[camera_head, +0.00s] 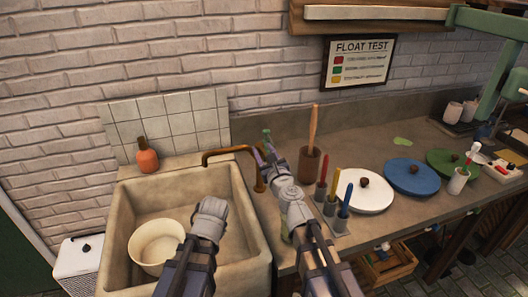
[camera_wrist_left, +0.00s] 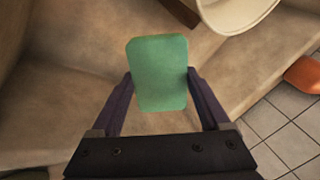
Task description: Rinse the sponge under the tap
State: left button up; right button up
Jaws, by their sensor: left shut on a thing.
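The green sponge (camera_wrist_left: 158,74) is between the two fingers of my left gripper (camera_wrist_left: 160,88), which is shut on it, in the left wrist view. In the head view my left wrist (camera_head: 210,218) is over the stone sink (camera_head: 252,240) and hides its fingers and the sponge. The brass tap (camera_head: 228,151) arches over the sink's back right; no water shows from it. My right gripper (camera_head: 266,153) is at the tap's base, close to a small green knob (camera_head: 266,134). Whether it touches the tap or knob, and how far its fingers are apart, I cannot tell.
A cream bowl (camera_head: 148,243) stands in the sink, left of my left arm. An orange bottle (camera_head: 147,156) is on the back ledge. Right of the sink are a brush pot (camera_head: 310,166), paint holders and a white plate (camera_head: 364,192).

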grip_shut()
dwell(1.2)
